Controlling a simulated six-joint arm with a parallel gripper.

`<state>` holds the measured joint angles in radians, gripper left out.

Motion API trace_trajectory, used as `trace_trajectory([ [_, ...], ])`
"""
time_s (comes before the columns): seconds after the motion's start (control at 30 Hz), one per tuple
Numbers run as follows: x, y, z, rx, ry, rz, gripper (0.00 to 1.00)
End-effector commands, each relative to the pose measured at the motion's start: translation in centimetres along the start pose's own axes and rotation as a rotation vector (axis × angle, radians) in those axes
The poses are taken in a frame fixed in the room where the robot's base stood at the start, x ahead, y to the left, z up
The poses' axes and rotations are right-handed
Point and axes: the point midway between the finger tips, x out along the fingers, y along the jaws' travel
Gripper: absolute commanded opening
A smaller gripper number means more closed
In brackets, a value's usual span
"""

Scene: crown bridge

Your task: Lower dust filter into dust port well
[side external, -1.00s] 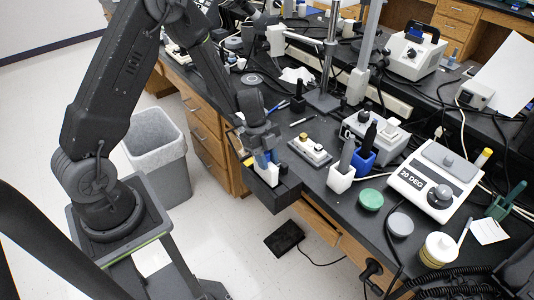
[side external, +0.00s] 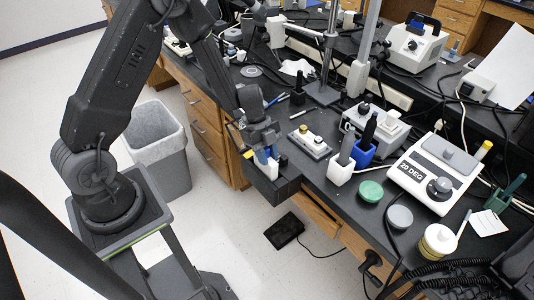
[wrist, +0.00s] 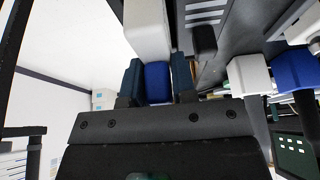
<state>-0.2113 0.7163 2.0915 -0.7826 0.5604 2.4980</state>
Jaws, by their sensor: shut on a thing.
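My gripper (side external: 265,153) is shut on a blue piece (wrist: 158,82), which shows between the two fingers in the wrist view. A white block (wrist: 148,28) lies just beyond the blue piece; the two look like one part, probably the dust filter. In the side view blue and white (side external: 272,152) show at the fingertips. Below them is a black box (side external: 275,188) at the bench's front edge, probably holding the dust port well. The well's opening is hidden by my gripper and the filter, so I cannot tell whether the filter touches or enters it.
To the right on the black bench stand a small metal fixture (side external: 310,142), a white holder (side external: 341,171), a blue holder (side external: 361,152) and a green disc (side external: 370,191). A black post (side external: 298,92) stands behind. A grey bin (side external: 160,150) is on the floor at left.

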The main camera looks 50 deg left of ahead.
Motion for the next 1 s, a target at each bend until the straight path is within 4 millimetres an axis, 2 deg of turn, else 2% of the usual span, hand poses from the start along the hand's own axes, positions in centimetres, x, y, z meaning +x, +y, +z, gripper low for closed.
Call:
trace_trajectory([
  [1.0,1.8,0.0,0.7,0.001,0.0,-0.001,0.0],
])
